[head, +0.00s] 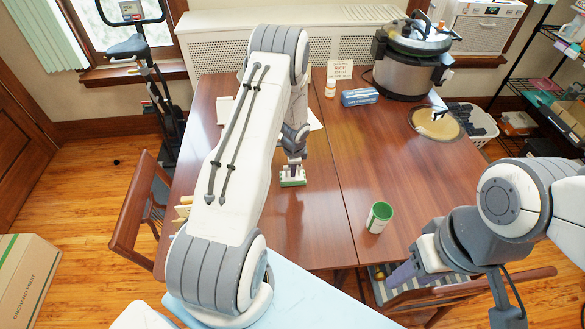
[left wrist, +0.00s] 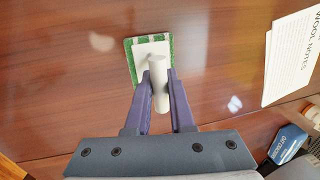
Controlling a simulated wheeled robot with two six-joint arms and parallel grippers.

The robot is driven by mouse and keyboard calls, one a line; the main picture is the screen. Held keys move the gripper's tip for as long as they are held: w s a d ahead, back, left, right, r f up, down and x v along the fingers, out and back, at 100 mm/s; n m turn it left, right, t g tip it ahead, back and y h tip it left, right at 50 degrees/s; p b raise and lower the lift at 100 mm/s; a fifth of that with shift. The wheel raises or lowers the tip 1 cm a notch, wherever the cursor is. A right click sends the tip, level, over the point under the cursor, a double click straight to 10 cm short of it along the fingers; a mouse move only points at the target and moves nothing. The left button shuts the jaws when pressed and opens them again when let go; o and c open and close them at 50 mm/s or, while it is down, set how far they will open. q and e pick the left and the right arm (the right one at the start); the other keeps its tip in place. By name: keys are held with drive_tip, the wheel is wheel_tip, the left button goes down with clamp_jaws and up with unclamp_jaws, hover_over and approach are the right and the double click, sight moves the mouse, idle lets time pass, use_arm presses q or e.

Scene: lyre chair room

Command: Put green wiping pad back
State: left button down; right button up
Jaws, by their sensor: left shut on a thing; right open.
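The green wiping pad (head: 292,182) has a white back, and its green edge also shows in the left wrist view (left wrist: 134,73). A pale upright handle (left wrist: 158,82) stands on it. My left gripper (head: 293,164) is shut on this handle from above, with its purple fingers (left wrist: 160,88) on both sides. The pad is at or just above the wooden table top (head: 330,215), left of the table's seam; I cannot tell whether it touches. My right gripper (head: 393,276) is open and empty by the near right table edge, low in the head view.
A green-and-white can (head: 379,217) stands right of the pad. A blue box (head: 360,97), a small bottle (head: 330,88), a large cooker (head: 408,65) and a round tan plate (head: 436,124) stand further back. Table around the pad is clear.

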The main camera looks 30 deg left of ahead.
use_arm(q)
drive_tip(key=shift+f, duration=0.2)
drive_tip(key=c, duration=0.8)
unclamp_jaws()
drive_tip(key=shift+r, duration=0.1)
